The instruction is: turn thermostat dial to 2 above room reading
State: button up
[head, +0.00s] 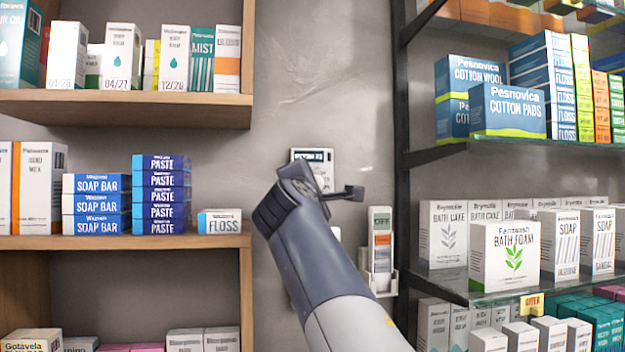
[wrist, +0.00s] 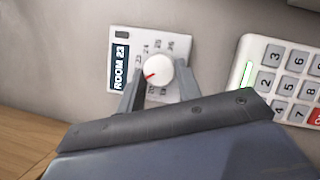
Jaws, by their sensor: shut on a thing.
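The thermostat (wrist: 117,52) is a pale wall panel with a dark display reading ROOM 23. Its white round dial (wrist: 158,70) has a red pointer aimed down and left, below the printed 23. Numbers 24, 25 and 26 run around its upper side. The number at the pointer is too small or hidden to read surely. My gripper (wrist: 159,78) is shut on the dial, one finger on each side. In the head view, the thermostat (head: 313,155) shows above my gripper (head: 335,190), which hides the dial.
A white keypad (wrist: 287,76) with grey buttons is on the wall close to the right of the thermostat. Below right, a white holder (head: 393,283) carries a slim unit. Wooden shelves (head: 120,243) stand left and glass shelves (head: 560,152) right, all stocked with boxes.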

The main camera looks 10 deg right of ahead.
jog(key=m+g+y+p, duration=0.1)
jog(key=m+y+p, duration=0.1)
jog(key=m+p, duration=0.2)
jog(key=r+m+g+y+p, duration=0.1)
jog(key=m+p, duration=0.3)
jog(key=m, duration=0.4)
jog(key=d+m+g+y+p, duration=0.1)
jog(key=m+g+y+p, duration=0.2)
jog(key=m+p, duration=0.2)
jog(key=shift+r+m+y, duration=0.25)
jog(key=shift+m+y, duration=0.15)
jog(key=shift+m, duration=0.2)
dwell(0.4)
jog(key=o, duration=1)
